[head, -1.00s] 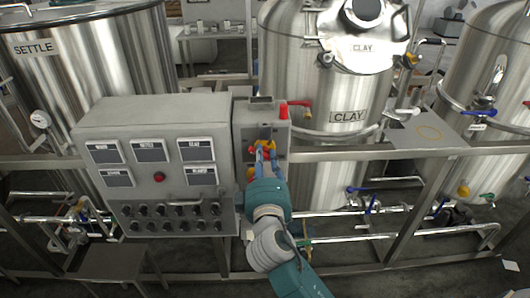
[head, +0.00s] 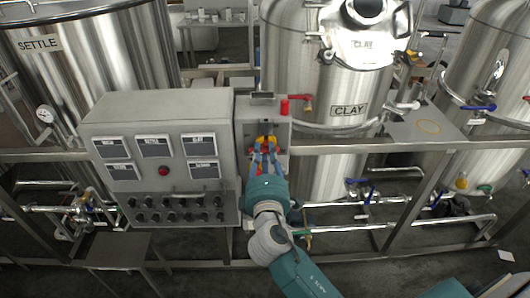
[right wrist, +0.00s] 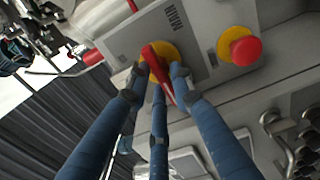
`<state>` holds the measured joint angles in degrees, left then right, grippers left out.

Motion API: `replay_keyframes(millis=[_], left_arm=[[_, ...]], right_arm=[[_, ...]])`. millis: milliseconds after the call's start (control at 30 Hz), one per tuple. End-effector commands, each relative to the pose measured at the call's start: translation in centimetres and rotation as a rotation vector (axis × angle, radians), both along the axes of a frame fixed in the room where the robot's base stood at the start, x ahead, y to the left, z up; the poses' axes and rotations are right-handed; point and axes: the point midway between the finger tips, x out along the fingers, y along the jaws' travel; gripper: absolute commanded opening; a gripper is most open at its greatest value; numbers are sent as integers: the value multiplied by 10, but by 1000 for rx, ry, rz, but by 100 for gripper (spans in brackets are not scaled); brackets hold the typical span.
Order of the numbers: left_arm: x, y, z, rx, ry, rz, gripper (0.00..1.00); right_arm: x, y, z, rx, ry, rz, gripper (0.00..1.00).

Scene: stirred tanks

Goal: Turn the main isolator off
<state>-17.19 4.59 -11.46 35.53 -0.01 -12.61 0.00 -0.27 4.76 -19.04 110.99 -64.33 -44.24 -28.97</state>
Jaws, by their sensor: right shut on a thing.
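The main isolator is a red lever handle on a yellow disc (right wrist: 152,57), on a grey box front beside a label that reads MAIN. In the head view the isolator (head: 266,141) is partly hidden by my right gripper (head: 266,155). The right wrist view shows the blue fingers of this gripper (right wrist: 160,78) around the red lever, with fingers on both sides of it. The gripper is shut on the handle. The lever runs slantwise in the wrist picture. My left gripper is not in view.
A red mushroom button on a yellow base (right wrist: 241,48) sits close beside the isolator. A red beacon (head: 284,106) stands on the box. Left is a grey control panel (head: 160,108) with meters and several knobs. Tanks and a steel rail (head: 400,147) surround the box.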

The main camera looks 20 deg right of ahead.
Motion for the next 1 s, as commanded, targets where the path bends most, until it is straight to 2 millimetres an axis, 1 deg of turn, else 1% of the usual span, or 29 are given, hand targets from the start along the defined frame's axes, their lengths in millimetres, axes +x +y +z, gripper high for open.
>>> replay_keyframes(millis=[33, 300, 333, 400, 667, 767, 867, 1000], left_arm=[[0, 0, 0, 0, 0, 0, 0], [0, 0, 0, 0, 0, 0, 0], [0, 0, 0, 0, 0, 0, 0], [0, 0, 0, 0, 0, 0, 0], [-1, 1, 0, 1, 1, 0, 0], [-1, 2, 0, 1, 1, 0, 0], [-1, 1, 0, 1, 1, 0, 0], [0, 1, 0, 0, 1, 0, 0]], right_arm=[[1, 1, 6, -6, -11, 3, 0], [1, 1, 6, -5, -12, 3, 0], [1, 1, 6, -5, -12, 3, 26], [1, 0, 6, -5, -11, 2, 36], [0, 0, 3, -2, -5, 1, 36], [-5, 2, 1, -1, -3, 2, 36], [-17, 7, 0, 1, -1, 3, 36], [-44, 17, 0, 1, 0, 3, 36]])
